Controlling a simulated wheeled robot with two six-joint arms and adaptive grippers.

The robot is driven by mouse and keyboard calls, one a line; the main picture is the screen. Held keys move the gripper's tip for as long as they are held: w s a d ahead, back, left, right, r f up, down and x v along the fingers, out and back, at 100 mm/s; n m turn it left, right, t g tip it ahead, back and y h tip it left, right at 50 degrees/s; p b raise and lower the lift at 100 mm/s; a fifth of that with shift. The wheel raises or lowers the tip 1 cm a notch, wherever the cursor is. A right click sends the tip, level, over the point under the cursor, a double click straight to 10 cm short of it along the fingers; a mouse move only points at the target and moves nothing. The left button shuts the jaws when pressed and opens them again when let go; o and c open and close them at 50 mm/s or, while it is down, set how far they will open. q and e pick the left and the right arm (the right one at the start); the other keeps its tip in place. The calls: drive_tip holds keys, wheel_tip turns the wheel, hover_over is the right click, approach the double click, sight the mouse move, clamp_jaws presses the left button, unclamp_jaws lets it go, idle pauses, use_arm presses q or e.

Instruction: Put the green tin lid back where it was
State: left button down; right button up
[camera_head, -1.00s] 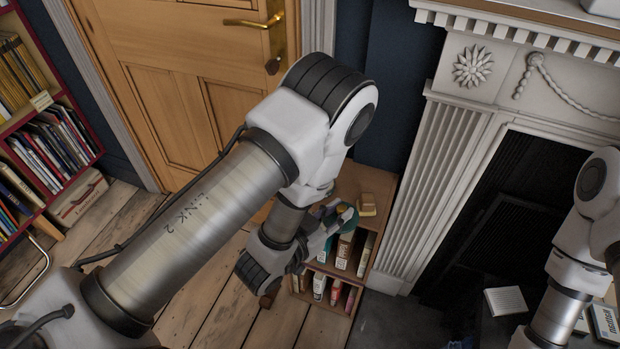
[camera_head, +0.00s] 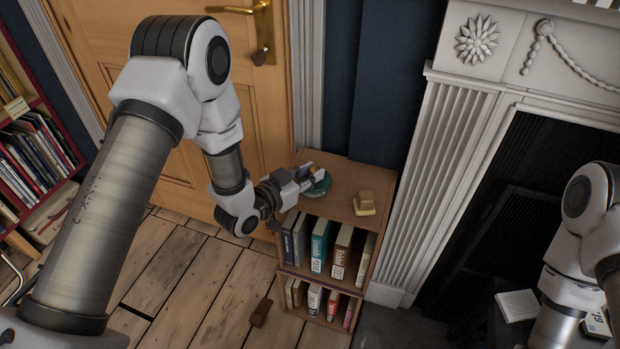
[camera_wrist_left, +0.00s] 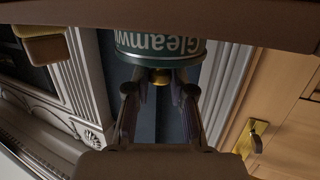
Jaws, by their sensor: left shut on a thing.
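The green tin (camera_wrist_left: 158,44), with white lettering, stands on the small bookcase's top and appears upside down in the left wrist view. Its green lid (camera_head: 320,186) is at the tin's top, with a gold knob (camera_wrist_left: 160,76). My left gripper (camera_head: 307,178) is at the lid, and its fingers (camera_wrist_left: 160,92) lie on either side of the knob, shut on the lid by it. I cannot tell whether the lid is fully seated. My right gripper is out of view; only part of that arm shows at the right.
A brown and yellow block (camera_head: 364,203) sits right of the tin on the bookcase top (camera_head: 344,178). Books (camera_head: 320,246) fill the shelves below. The fireplace surround (camera_head: 435,170) is close on the right, a door (camera_head: 262,110) behind left. A brown block (camera_head: 261,312) lies on the floor.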

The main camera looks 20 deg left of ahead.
use_arm(q)
drive_tip(key=shift+s, duration=0.1)
drive_tip(key=c, duration=1)
unclamp_jaws()
drive_tip(key=shift+r, duration=0.25)
drive_tip(key=v, duration=1.2)
drive_tip(key=s+f+n+g+y, duration=0.1)
drive_tip(key=s+f+g, duration=0.25)
drive_tip(key=f, duration=0.35)
drive_tip(key=s+f+n+g+y, duration=0.1)
drive_tip(key=s+f+g+y, duration=0.2)
drive_tip(key=f, duration=0.4)
drive_tip(key=s+a+f+n+g+y, duration=0.1)
drive_tip(key=s+f+g, duration=0.3)
drive_tip(key=s, duration=0.5)
drive_tip(key=s+a+f+n+g+y, duration=0.1)
drive_tip(key=s+f+n+g, duration=0.1)
drive_tip(key=s+f+g, duration=0.2)
drive_tip(key=s+f, duration=0.2)
drive_tip(key=s, duration=0.2)
drive_tip(key=shift+s+a+p, duration=0.25)
drive_tip(key=shift+s+p, duration=0.1)
drive_tip(key=shift+p, duration=0.05)
